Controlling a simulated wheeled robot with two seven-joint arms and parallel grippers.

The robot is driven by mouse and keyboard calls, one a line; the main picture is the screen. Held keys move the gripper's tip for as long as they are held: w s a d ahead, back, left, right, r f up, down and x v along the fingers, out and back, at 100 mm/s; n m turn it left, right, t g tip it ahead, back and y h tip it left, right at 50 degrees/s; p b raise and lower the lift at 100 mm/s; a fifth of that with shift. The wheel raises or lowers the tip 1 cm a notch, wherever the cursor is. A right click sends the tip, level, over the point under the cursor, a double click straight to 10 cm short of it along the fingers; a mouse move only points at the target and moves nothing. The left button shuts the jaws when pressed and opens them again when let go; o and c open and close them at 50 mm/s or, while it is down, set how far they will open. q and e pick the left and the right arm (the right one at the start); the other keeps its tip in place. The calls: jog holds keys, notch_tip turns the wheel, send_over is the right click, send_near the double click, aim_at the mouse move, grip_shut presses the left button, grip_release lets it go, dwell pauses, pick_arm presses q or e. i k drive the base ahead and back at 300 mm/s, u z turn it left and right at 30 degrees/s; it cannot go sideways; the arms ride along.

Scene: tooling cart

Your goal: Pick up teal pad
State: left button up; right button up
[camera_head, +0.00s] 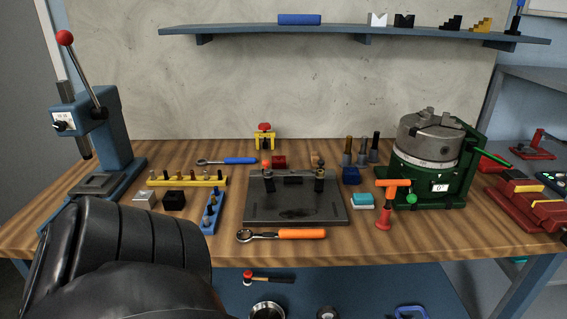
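The teal pad (362,201) is a small teal and white block lying on the wooden workbench. It sits right of the dark metal plate (295,213) and left of the orange-and-red T-shaped tool (385,218). Nothing covers it. Neither of my grippers shows in the head view. A black rounded part of my arm fills the lower left.
A green rotary table with a grey chuck (430,140) stands at the right. A blue block (351,175) lies just behind the pad. An orange-handled wrench (283,235) lies near the front edge. A blue arbor press (105,135) stands at the left.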

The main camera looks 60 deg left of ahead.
aim_at(359, 200)
jog(key=u, duration=2.2)
